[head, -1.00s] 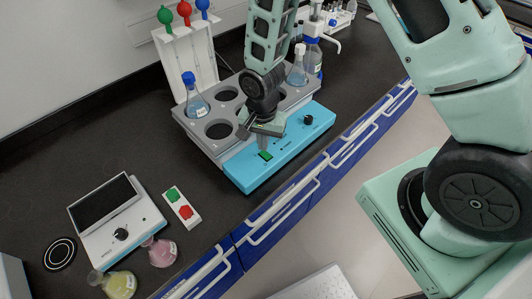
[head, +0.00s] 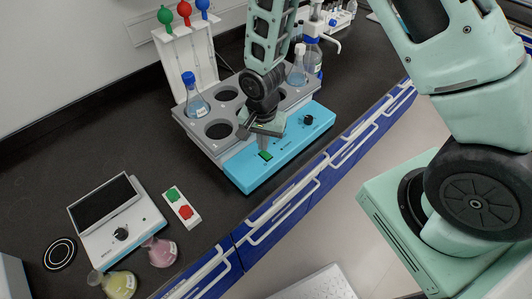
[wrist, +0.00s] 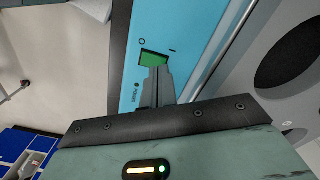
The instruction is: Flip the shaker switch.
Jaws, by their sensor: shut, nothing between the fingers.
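The shaker (head: 235,168) is a grey rack with round wells and a blue front panel, on the dark bench. Its green switch (head: 266,155) sits on the blue panel; it also shows in the wrist view (wrist: 151,58), between an "O" mark and a line mark. My gripper (wrist: 157,72) is shut and empty, its fingertips at the lower edge of the switch and covering part of it. I cannot tell whether they touch it. In the head view my gripper (head: 262,143) is just above the panel by the switch.
Flasks with blue caps (head: 195,98) stand in the rack. A dark knob (head: 308,119) is on the panel. At the lower left are a device with a dark plate (head: 104,201), a red and green button box (head: 181,207) and two flasks (head: 161,252). Bare bench lies left of the shaker.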

